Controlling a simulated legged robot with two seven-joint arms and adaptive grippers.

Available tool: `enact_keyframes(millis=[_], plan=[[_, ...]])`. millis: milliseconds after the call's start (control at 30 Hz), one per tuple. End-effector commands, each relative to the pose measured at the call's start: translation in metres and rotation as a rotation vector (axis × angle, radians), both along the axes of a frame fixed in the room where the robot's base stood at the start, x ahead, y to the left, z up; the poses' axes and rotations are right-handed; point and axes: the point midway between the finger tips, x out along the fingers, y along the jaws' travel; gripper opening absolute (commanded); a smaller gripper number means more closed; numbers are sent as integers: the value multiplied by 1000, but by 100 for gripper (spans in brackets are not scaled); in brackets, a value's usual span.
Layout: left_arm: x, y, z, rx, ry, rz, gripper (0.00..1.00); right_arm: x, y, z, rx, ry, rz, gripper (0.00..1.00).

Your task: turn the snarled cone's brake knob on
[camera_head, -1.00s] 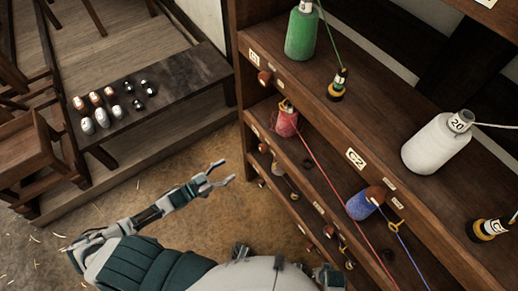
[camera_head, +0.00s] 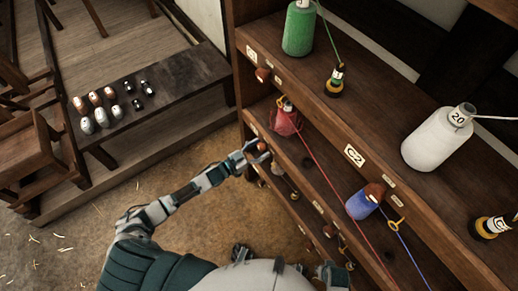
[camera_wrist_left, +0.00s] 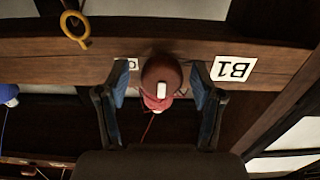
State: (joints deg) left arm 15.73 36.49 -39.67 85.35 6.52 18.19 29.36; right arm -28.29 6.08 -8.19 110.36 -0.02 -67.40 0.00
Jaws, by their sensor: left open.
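A red cone (camera_head: 285,122) of lumpy, messy-looking yarn stands on the second shelf, with a red strand running down to the right. A round brown-red brake knob (camera_wrist_left: 160,75) with a white mark sits on the shelf's front edge by a B1 label (camera_wrist_left: 234,69). My left gripper (camera_wrist_left: 158,92) is open, with one finger on each side of the knob; I cannot tell if they touch it. In the head view the left gripper (camera_head: 255,152) is at that shelf edge, just below the red cone. My right gripper is not seen.
A blue cone (camera_head: 362,204) and a yellow ring guide (camera_head: 397,225) are farther right. A green cone (camera_head: 299,30) and a white cone (camera_head: 437,140) stand on the top shelf. A dark bench (camera_head: 160,95) with several small objects is at left. The floor between is clear.

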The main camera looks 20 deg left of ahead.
Motion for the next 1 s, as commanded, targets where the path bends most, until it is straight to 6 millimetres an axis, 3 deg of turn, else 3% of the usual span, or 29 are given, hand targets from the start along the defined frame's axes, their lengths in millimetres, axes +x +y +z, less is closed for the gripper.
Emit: enact_keyframes(millis=[167,400,1000], plan=[[0,1,0,-1,0,0,67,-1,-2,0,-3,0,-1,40],[0,2,0,-1,-1,1,9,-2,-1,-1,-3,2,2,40],[1,2,1,138,-109,1,8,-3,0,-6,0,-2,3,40]])
